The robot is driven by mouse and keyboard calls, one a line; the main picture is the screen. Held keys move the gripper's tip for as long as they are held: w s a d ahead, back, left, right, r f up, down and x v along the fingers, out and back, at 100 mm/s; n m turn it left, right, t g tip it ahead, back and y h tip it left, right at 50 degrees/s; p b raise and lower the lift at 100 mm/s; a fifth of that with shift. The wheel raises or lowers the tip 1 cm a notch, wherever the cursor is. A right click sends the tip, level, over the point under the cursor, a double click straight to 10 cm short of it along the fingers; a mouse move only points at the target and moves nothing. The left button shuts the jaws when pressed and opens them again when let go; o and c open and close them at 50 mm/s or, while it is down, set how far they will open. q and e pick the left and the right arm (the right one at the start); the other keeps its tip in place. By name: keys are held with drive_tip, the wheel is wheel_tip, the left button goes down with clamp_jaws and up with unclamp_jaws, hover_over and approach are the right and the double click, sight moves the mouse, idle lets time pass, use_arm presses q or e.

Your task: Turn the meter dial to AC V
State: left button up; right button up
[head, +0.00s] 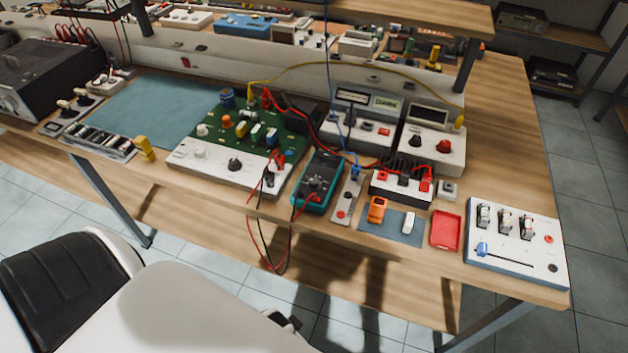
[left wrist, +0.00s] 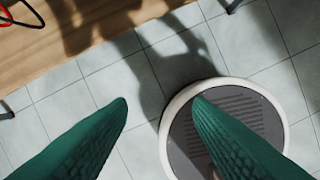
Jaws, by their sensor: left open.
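The meter (head: 318,182) is a teal handheld multimeter with a dark face, lying near the front edge of the wooden bench in the head view. Its round dial (head: 314,184) sits mid-face, and its small screen is at the far end. The dial's marks are too small to read. Red and black leads run from its near end and hang over the bench edge. My left gripper (left wrist: 160,104) shows in the left wrist view as two green fingers, wide apart and empty, above the tiled floor. Neither gripper shows in the head view.
A white-framed green circuit board (head: 255,125) stands left of the meter. A narrow grey switch strip (head: 346,203) and a red-terminal block (head: 402,188) are close on its right. A red tray (head: 446,230) lies further right. The bench edge (left wrist: 95,50) crosses the upper left wrist view.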

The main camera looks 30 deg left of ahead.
use_arm(q)
drive_tip(key=w+r+t+b, duration=0.15)
drive_tip(key=w+r, duration=0.25)
drive_tip(key=r, duration=0.5)
drive_tip(key=w+r+t+b, duration=0.1)
drive_tip(key=w+r+t, duration=0.15)
drive_tip(key=r, duration=0.75)
drive_tip(key=w+d+r+t, duration=0.2)
drive_tip(key=w+r+t, duration=0.7)
drive_tip(key=w+r, duration=0.85)
drive_tip(key=w+d+r+m+t+h, duration=0.35)
drive_tip(key=d+r+m+h, duration=0.55)
drive_tip(key=r, duration=0.3)
drive_tip(key=d+r+m+g+h, duration=0.1)
drive_tip(key=d+m+g+h, duration=0.1)
drive_tip(key=d+m+h, duration=0.3)
drive_tip(key=m+g+y, duration=0.6)
drive_tip(key=g+y, duration=0.8)
drive_tip(key=g, duration=0.3)
hover_over(314, 180)
wheel_tip(314, 180, down, 10)
wheel_tip(314, 180, down, 12)
drive_tip(key=shift+r+p, duration=0.2)
drive_tip(key=shift+p, duration=0.75)
